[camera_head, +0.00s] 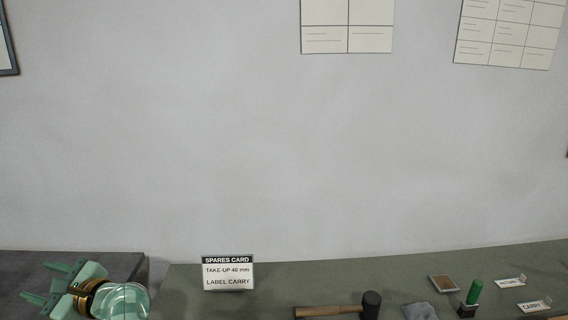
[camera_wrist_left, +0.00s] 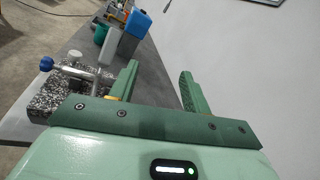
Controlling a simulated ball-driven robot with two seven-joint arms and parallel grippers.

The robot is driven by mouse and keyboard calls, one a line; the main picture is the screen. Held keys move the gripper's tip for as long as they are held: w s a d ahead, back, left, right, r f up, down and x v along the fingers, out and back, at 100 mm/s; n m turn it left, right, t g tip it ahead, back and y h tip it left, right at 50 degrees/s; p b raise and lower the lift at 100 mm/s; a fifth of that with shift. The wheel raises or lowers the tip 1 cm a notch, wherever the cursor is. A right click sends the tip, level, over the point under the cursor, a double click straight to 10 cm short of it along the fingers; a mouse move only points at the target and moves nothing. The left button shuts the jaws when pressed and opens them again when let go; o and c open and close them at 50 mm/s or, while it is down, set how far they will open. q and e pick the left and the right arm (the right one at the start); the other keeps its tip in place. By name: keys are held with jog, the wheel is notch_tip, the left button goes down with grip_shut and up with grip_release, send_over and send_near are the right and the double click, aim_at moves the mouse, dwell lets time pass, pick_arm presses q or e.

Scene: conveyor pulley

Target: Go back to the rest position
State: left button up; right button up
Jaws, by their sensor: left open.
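My left gripper (camera_head: 46,288) is at the lower left of the head view, over or in front of a dark grey surface near the wall. Its green fingers point left and stand apart with nothing between them. In the left wrist view, the two fingers (camera_wrist_left: 158,88) are also spread and empty. My right gripper is in neither view.
A bench (camera_head: 190,285) holds a spares card (camera_head: 228,273), a hammer (camera_head: 335,309), a stamp (camera_head: 471,297), a small pad (camera_head: 443,284), a grey cloth (camera_head: 420,311) and label cards. The wrist view shows a speckled block (camera_wrist_left: 62,92) and a blue container (camera_wrist_left: 128,44).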

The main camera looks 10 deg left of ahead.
pick_arm(q)
jog(key=w+d+r+m+t+h, duration=0.35)
jog(key=d+m+t, duration=0.5)
jog(key=m, duration=0.75)
jog(key=w+d+r+m+t+h, duration=0.2)
jog(key=d+r+m+t+h, duration=0.3)
jog(key=m+t, duration=0.9)
jog(key=s+d+f+m+g+h, duration=0.3)
jog(key=d+f+m+g+h, duration=0.7)
jog(key=m, duration=1.3)
jog(key=s+a+f+m+g+y, duration=0.2)
jog(key=s+f+m+g+y, duration=0.4)
jog(key=s+f+m, duration=0.85)
jog(key=s+d+f+n+g+h, duration=0.1)
jog(key=s+d+f+h, duration=0.15)
jog(key=f, duration=0.75)
jog(key=s+d+f+n+g+h, duration=0.1)
jog(key=s+f+g, duration=0.15)
jog(key=f, duration=0.75)
jog(key=s+d+f+n+h, duration=0.15)
jog(key=s+f, duration=0.25)
jog(key=f, duration=0.6)
jog(key=s+f+n+g+b, duration=0.1)
jog(key=s+f+n+g, duration=0.1)
jog(key=s+f, duration=1.2)
jog(key=s+g+h, duration=0.1)
jog(key=s, duration=0.3)
jog(key=shift+s+n, duration=0.15)
jog(key=shift+n, duration=0.25)
